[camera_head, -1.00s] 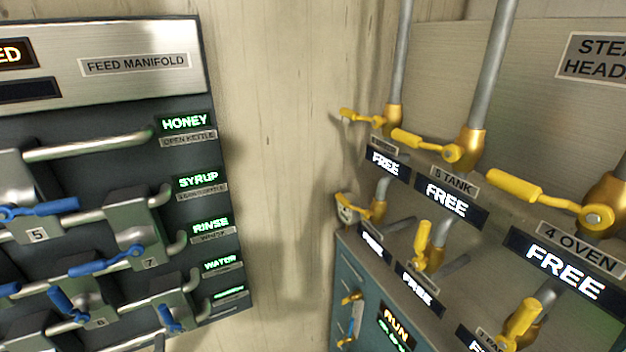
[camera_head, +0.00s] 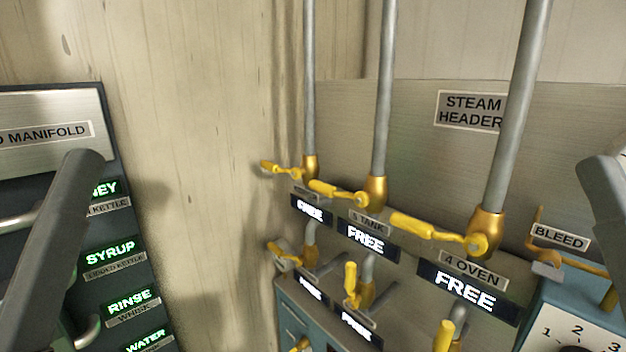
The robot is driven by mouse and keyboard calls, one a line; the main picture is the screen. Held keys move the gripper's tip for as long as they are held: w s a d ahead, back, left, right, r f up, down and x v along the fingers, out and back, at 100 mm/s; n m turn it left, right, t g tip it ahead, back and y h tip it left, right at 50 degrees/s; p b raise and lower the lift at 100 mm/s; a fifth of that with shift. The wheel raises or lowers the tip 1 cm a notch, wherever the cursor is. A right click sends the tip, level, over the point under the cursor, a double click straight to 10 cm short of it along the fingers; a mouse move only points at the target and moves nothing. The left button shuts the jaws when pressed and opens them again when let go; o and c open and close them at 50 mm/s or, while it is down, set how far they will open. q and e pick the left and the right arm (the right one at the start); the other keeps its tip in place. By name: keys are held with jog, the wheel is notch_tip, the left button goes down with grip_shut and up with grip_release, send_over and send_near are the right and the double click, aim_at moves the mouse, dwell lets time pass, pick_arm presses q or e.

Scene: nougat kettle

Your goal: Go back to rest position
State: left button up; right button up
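No gripper shows in the head view. A dark grey rounded link at the lower left (camera_head: 60,230) looks like part of my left arm and covers part of the feed manifold panel (camera_head: 60,105). A grey shape at the right edge (camera_head: 605,190) looks like part of my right arm. Neither arm's fingers are in the picture, so whether they hold anything is hidden.
The steam header panel (camera_head: 400,110) carries vertical grey pipes and yellow-handled valves (camera_head: 425,227) above lit FREE signs (camera_head: 465,288). A teal box with a numbered dial (camera_head: 577,333) stands at lower right, below the BLEED label (camera_head: 560,237). Bare wall (camera_head: 205,150) separates the panels.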

notch_tip(320, 180, up, 30)
jog(key=p, duration=2.6)
